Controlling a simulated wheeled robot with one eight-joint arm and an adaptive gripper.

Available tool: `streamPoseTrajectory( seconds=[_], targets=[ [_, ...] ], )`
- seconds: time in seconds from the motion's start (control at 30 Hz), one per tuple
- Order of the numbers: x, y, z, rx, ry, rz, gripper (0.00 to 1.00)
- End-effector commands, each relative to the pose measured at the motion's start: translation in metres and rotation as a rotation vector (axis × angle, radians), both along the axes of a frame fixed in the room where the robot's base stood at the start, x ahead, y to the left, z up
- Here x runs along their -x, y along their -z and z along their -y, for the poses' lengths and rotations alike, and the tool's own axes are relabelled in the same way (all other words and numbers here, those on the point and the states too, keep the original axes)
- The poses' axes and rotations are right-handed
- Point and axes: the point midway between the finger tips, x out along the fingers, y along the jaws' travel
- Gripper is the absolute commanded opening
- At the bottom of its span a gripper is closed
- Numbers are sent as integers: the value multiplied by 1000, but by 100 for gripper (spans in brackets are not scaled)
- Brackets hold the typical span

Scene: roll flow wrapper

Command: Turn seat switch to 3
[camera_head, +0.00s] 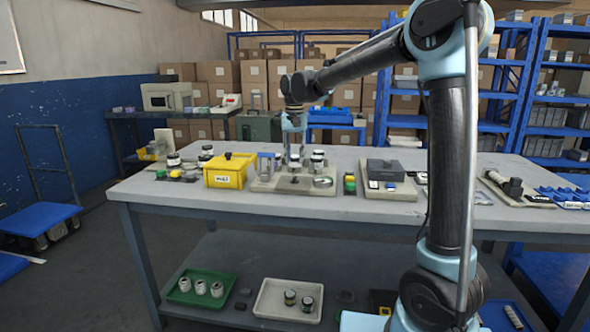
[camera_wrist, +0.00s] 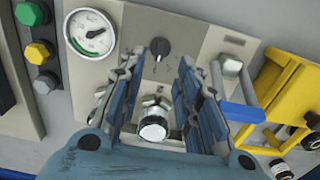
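A beige panel (camera_head: 262,186) lies on the table, with my gripper (camera_head: 294,160) pointing down over it. In the wrist view a small black rotary knob (camera_wrist: 160,47) with faint marks around it sits on the panel (camera_wrist: 205,45); it looks like the seat switch, but I cannot read its label or numbers. My gripper (camera_wrist: 160,65) is open there, its two blue fingers apart with the knob just beyond their tips. A silver and white round fitting (camera_wrist: 153,129) shows between the fingers, closer to the palm. No contact with the knob is visible.
A dial gauge (camera_wrist: 90,32) and a blue-handled part (camera_wrist: 238,108) flank the knob on the panel. A yellow box (camera_head: 226,172) stands left of the panel. A green and yellow button strip (camera_head: 350,184) and another panel (camera_head: 390,188) lie to the right.

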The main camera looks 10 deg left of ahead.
Motion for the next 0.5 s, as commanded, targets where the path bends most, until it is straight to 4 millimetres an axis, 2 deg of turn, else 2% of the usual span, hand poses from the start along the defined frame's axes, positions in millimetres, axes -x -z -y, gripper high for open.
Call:
streamPoseTrajectory(
  seconds=[0.1,0.2,0.5],
  targets=[
    [0,-20,0,0,0,0,31],
    [0,-32,0,0,0,0,31],
    [0,-46,0,0,0,0,31]
  ],
)
